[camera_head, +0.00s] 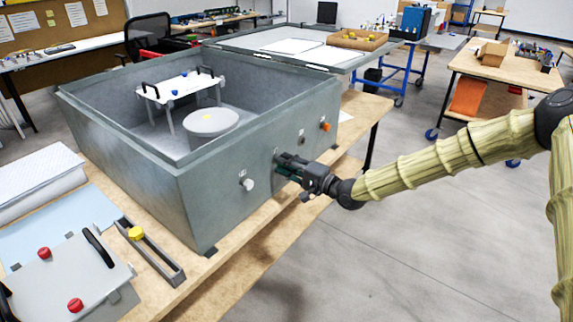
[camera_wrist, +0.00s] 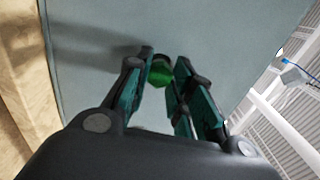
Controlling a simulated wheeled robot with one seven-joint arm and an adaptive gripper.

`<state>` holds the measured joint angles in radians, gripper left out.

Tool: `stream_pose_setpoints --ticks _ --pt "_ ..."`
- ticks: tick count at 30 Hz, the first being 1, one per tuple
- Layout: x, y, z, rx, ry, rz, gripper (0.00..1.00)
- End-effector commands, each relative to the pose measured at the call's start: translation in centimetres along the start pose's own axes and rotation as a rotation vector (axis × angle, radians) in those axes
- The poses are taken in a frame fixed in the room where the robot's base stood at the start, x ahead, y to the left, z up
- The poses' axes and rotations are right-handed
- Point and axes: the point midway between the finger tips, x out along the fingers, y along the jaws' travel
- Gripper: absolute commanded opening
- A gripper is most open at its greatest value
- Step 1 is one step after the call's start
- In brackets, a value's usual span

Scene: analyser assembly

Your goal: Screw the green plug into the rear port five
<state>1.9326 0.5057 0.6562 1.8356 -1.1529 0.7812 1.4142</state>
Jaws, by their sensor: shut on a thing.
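The green plug (camera_wrist: 161,73) sits between the fingertips of my gripper (camera_wrist: 165,60) in the wrist view, close against the grey-blue wall of the analyser housing. My gripper (camera_head: 287,168) is shut on the plug at the housing's near right wall in the head view. The fingers hide the plug and the port behind it there, so I cannot tell how deep the plug sits. The large grey housing (camera_head: 190,200) is open on top. The same wall carries a white plug (camera_head: 247,184) left of my gripper, and a dark port and an orange plug (camera_head: 325,126) to the right.
Inside the housing are a white stand (camera_head: 180,86) and a round grey drum (camera_head: 211,122). The housing rests on a wooden bench. A grey box (camera_head: 70,275) with red knobs and a rail with a yellow knob (camera_head: 136,232) lie at front left. Floor right of the bench is clear.

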Motion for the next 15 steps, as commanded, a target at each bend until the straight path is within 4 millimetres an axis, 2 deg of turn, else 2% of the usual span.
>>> stream_pose_setpoints --ticks 4,5,7,15 --pt "-0.04 -0.02 -0.12 -0.002 0.002 -0.001 0.0" --pt "-0.03 -0.03 -0.12 -0.002 0.002 -0.001 0.25" --pt "-0.03 -0.02 -0.1 -0.003 0.002 -0.001 0.38" --pt "0.05 0.01 0.02 -0.004 0.0 0.0 0.39"
